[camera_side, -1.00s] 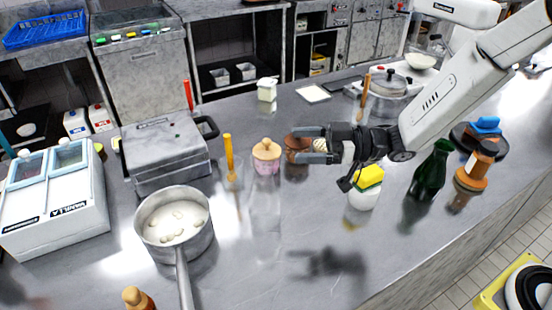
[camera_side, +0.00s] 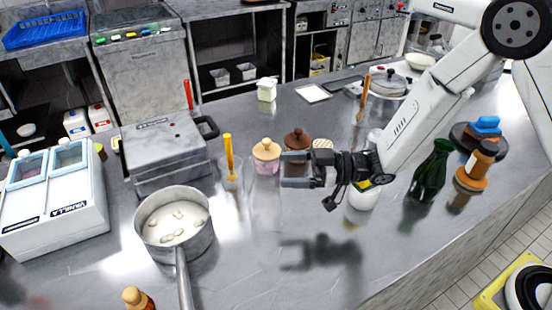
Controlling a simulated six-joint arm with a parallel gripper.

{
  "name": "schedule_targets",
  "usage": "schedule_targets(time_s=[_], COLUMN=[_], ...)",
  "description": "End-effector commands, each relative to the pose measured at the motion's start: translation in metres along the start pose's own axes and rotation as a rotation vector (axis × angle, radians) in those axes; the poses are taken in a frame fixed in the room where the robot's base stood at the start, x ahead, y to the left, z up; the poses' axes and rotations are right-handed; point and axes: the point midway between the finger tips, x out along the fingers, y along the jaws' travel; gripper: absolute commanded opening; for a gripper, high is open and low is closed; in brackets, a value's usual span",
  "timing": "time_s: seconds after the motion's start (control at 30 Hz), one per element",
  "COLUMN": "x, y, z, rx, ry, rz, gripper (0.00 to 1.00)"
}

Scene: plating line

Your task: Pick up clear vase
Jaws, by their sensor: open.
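The clear vase (camera_side: 265,212) stands upright on the steel counter, in front of the pink jar. It is almost see-through, so its outline is faint. My gripper (camera_side: 284,170) is open and empty, above the counter with its fingers pointing left. Its fingertips are just right of the vase's upper part in the picture. I cannot tell whether they touch it or how far apart they are in depth. My gripper's shadow falls on the counter below.
A pink jar with a wooden lid (camera_side: 266,157) and a brown-lidded jar (camera_side: 297,140) stand behind. A glass with a yellow-handled tool (camera_side: 230,172) is left. A saucepan (camera_side: 172,222) is front left. A white sponge holder (camera_side: 362,198) and green bottle (camera_side: 431,172) are right.

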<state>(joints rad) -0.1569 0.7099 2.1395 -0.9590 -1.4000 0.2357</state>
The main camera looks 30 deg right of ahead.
Motion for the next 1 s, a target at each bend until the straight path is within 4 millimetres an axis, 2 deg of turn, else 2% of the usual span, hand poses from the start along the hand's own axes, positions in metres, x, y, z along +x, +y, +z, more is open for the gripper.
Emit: schedule_targets(time_s=[0.33, 0.73, 1.0], x=[0.009, 0.050, 0.054], y=[-0.001, -0.003, -0.003], z=[0.000, -0.001, -0.001], rx=[0.001, 0.000, 0.001], ry=[0.000, -0.001, -0.001], rz=[-0.003, -0.002, 0.000], gripper=[0.95, 0.95, 0.95])
